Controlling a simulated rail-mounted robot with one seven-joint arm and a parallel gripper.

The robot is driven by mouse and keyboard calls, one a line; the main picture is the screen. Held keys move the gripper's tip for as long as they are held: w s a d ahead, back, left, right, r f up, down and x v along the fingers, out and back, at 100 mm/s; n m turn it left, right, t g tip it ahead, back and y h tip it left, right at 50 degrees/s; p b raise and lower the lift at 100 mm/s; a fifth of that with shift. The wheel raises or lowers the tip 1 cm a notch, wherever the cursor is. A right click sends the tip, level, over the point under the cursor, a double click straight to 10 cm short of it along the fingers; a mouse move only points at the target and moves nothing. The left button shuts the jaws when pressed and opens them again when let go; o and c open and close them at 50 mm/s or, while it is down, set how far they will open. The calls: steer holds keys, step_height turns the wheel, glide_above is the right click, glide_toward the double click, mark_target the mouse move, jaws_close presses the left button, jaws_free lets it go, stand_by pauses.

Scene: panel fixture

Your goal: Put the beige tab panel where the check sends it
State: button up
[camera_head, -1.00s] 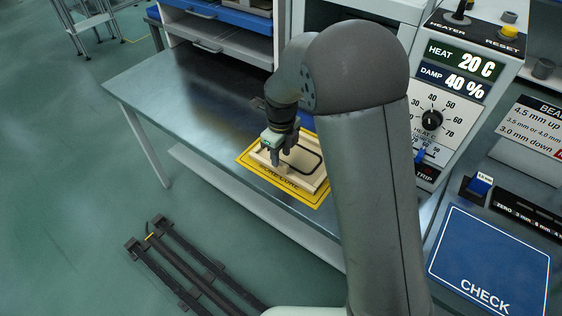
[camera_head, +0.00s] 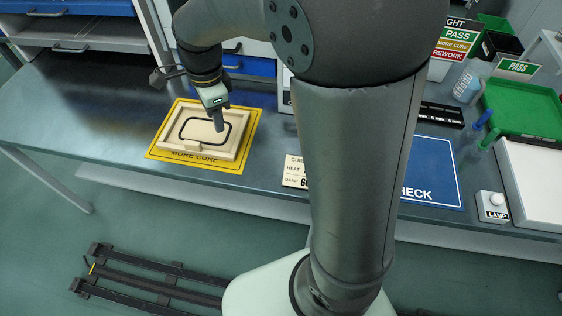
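The beige tab panel (camera_head: 186,150) lies flat on the yellow MORE CURE mat (camera_head: 250,128), with a black rounded-rectangle bead on its face and a small tab on its near edge. My gripper (camera_head: 219,126) points down over the right part of the panel, its fingertips close to the face. I cannot tell whether they touch it, or whether the fingers are open or shut. The blue CHECK mat (camera_head: 432,170) is right of my arm, partly hidden by it. A green PASS tray (camera_head: 525,106) stands at the far right.
A sign listing PASS, MORE CURE and REWORK (camera_head: 455,38) stands at the back right. A LAMP button box (camera_head: 492,205), a white tray (camera_head: 535,180) and a spray bottle (camera_head: 467,85) are on the right. A cure card (camera_head: 294,172) lies beside my arm. The bench's left part is clear.

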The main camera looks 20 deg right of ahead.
steer(key=s+d+n, duration=0.4)
steer(key=s+n, duration=0.4)
steer(key=s, duration=0.1)
steer(key=s+d+f+n, duration=0.1)
steer(key=s+d+n, duration=0.4)
steer(key=s+n, duration=0.4)
steer(key=shift+d, duration=0.2)
steer(key=shift+s, duration=0.1)
